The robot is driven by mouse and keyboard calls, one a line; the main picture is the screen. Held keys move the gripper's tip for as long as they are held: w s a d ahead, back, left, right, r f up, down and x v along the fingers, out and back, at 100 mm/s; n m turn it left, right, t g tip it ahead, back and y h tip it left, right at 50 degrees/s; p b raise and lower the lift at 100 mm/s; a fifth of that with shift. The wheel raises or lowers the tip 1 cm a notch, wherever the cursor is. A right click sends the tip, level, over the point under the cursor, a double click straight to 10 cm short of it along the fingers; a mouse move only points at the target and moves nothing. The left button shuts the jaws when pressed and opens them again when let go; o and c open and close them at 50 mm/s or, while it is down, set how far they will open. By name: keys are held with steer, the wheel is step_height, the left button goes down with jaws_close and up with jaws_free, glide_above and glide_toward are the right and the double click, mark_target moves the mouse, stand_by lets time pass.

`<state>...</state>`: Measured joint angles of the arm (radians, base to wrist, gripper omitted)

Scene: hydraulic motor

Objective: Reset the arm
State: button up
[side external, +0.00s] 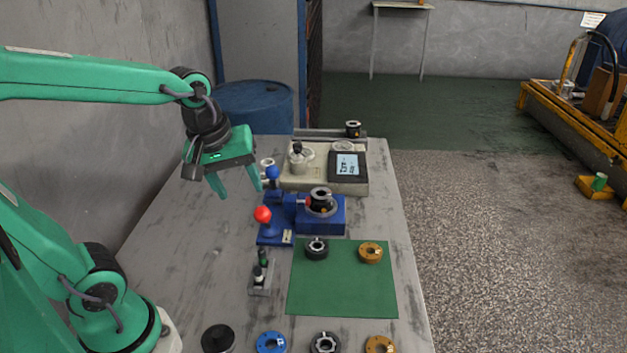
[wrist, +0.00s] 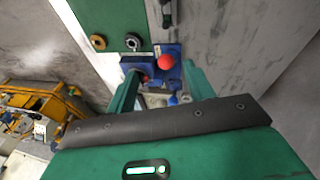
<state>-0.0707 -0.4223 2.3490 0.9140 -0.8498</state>
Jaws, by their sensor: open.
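My gripper (side external: 238,188) hangs above the table at the left, its two green fingers apart and empty. It is to the left of the blue fixture (side external: 275,234) and touches nothing that I can see. In the wrist view my gripper (wrist: 157,85) points down toward the blue fixture, whose red ball knob (wrist: 166,62) shows between the fingers. The red knob also shows in the side view (side external: 263,214). A black ring part (side external: 321,200) sits on the blue fixture.
A green mat (side external: 340,292) holds a black ring (side external: 317,248) and an orange ring (side external: 370,252). Several round parts line the table's front edge. A beige machine with a screen (side external: 347,166) stands behind the blue fixture. The table's left side is mostly bare.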

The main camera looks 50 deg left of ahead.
steer(key=s+m, duration=0.1)
steer(key=m, duration=0.2)
steer(key=s+d+r+m+t, duration=0.1)
steer(key=s+m, duration=0.1)
steer(key=m, duration=0.2)
steer(key=s+d+r+m+t, duration=0.1)
steer(key=s+m, duration=0.1)
steer(key=m, duration=0.1)
steer(key=shift+m, duration=0.3)
